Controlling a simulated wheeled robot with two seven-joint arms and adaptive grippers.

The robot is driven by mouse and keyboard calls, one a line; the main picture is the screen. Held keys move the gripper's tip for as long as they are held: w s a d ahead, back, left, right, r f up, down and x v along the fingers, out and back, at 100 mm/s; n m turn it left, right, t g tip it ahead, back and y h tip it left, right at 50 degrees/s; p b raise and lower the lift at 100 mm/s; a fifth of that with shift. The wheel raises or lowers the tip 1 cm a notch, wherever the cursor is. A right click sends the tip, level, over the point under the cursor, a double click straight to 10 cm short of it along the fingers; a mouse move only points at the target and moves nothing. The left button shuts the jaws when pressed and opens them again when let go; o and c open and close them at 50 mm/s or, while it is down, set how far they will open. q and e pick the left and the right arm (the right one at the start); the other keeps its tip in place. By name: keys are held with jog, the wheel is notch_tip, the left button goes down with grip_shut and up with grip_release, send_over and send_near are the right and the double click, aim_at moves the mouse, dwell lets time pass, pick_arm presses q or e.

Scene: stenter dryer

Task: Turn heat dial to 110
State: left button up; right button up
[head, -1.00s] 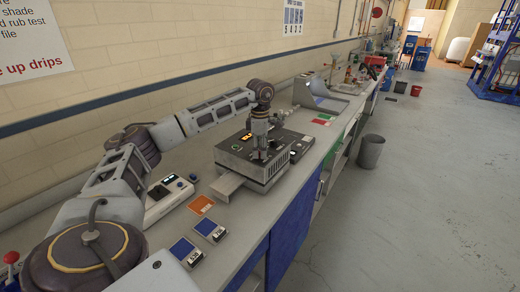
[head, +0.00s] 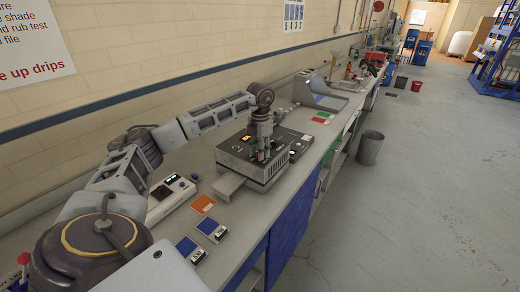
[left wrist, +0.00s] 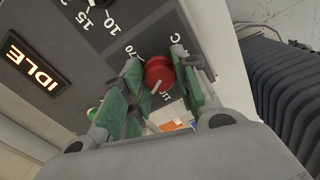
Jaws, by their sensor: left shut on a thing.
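The stenter dryer (head: 243,172) is a grey box with a dark top panel, standing on the bench. Its heat dial is a round red knob (left wrist: 158,70) with a white pointer line, seen in the left wrist view. My left gripper (head: 262,155) reaches down onto the panel. In the left wrist view its green-padded fingers (left wrist: 150,88) sit on both sides of the red dial, shut on it. Scale figures show around the dial, but fingers hide part of them, so I cannot read the exact setting. My right gripper is out of view.
An IDLE display (left wrist: 36,64) and another dial scale (left wrist: 97,14) share the panel. A metal tray (head: 229,184) juts from the dryer's front. An orange swatch (head: 203,204), blue swatches (head: 186,246) and a white meter (head: 170,197) lie nearby. The floor at right is mostly clear.

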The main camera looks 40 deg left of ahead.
pick_arm(q)
jog(key=shift+r+n, duration=0.1)
jog(key=shift+n, duration=0.7)
jog(key=shift+n+p, duration=0.55)
jog(key=shift+n, duration=1.65)
jog(key=shift+n+p, duration=0.45)
jog(key=shift+n, duration=0.35)
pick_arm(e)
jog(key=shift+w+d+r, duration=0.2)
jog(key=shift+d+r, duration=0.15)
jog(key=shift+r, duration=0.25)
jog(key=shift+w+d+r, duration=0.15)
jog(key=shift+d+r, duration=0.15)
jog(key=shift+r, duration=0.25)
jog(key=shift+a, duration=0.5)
